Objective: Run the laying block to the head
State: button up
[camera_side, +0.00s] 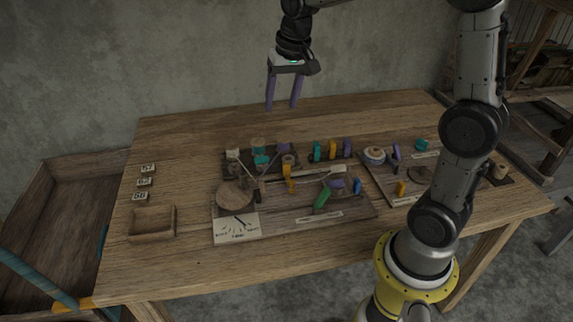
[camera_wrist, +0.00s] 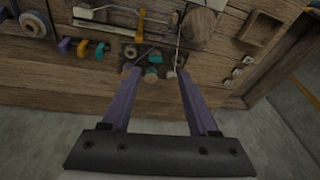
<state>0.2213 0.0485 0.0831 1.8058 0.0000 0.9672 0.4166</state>
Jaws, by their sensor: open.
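My gripper (camera_side: 283,104) is open and empty, raised above the back edge of the table. In the wrist view its two purple fingers (camera_wrist: 157,72) are apart, with bare table and part of a dark rack between and beyond them. A wooden board (camera_side: 352,212) lies mid-table. I cannot tell which piece is the laying block.
Teal, orange and purple pegs (camera_side: 332,150) stand behind the board. A second board (camera_side: 378,180) with a round spool (camera_side: 374,155) is to the right. A dial card (camera_side: 237,229), an open wooden tray (camera_side: 153,234) and number tags (camera_side: 144,182) are at left. The back left tabletop is clear.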

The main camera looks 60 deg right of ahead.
jog(key=w+d+f+m+g, duration=0.1)
jog(key=w+d+f, duration=0.25)
jog(key=f, duration=0.25)
jog(key=g, duration=0.2)
send_near(286, 164)
jog(key=shift+m+y, duration=0.3)
jog(key=f, duration=1)
jog(key=shift+s+d+f, duration=0.15)
jog(key=shift+d+f, duration=0.05)
jog(key=shift+d, duration=0.2)
jog(key=shift+c, duration=0.2)
grip_shut()
jog(key=shift+r, duration=0.1)
